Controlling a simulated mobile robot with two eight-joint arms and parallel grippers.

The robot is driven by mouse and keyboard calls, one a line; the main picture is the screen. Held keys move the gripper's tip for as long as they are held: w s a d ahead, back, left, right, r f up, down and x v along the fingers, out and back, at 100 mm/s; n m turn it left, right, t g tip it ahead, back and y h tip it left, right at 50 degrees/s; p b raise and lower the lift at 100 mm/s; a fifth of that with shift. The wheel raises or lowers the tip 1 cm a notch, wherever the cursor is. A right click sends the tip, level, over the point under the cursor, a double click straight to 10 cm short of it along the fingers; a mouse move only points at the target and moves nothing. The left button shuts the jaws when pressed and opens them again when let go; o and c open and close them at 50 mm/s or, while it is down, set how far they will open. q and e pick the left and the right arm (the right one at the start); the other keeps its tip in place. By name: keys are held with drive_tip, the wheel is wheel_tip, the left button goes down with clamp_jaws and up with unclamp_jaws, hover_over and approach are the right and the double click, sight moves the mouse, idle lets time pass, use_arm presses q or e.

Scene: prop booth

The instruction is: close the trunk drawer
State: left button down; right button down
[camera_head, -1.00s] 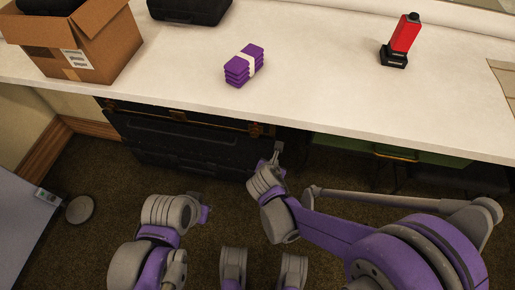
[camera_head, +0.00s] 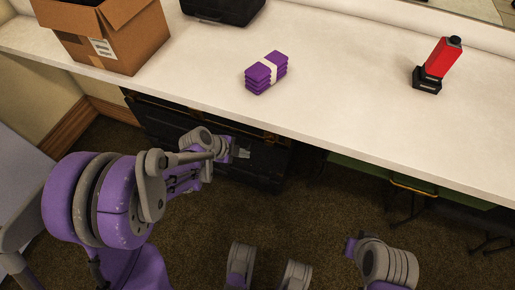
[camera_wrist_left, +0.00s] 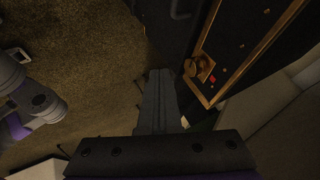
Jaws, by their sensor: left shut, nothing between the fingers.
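The black trunk (camera_head: 268,168) with brass-coloured trim stands under the white counter, left of centre. Its dark front is partly hidden by my left arm, and how far its drawer stands out is hard to tell. In the left wrist view the trunk's black panel (camera_wrist_left: 245,45) with brass edging and a brass fitting fills the upper right. My left gripper (camera_head: 243,150) is at the trunk's front, shut and empty; its fingers (camera_wrist_left: 160,85) show beside the trunk in the wrist view. Contact is unclear. My right gripper (camera_head: 350,246) is low at the right, away from the trunk, its jaws unclear.
The counter (camera_head: 340,100) overhangs the trunk. On it are a cardboard box (camera_head: 130,45), a black case (camera_head: 225,8), a purple bundle (camera_head: 266,73) and a red-and-black device (camera_head: 437,62). Right of the trunk is a green item (camera_head: 440,190). Brown carpet (camera_head: 300,225) lies open in front.

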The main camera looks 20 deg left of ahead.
use_arm(q)
drive_tip(key=w+d+f+b, duration=0.1)
drive_tip(key=w+f, duration=0.1)
drive_tip(key=w+d+f+b, duration=0.1)
drive_tip(key=w+f, duration=0.2)
drive_tip(key=w+d+f+b, duration=0.1)
drive_tip(key=w+d+f, duration=0.1)
drive_tip(key=w, duration=0.1)
drive_tip(key=shift+d+f+b, duration=0.1)
drive_tip(key=shift+f+b, duration=0.2)
drive_tip(key=shift+b, duration=0.05)
drive_tip(key=shift+w+r, duration=0.1)
drive_tip(key=shift+w, duration=1.15)
drive_tip(key=shift+d, duration=0.1)
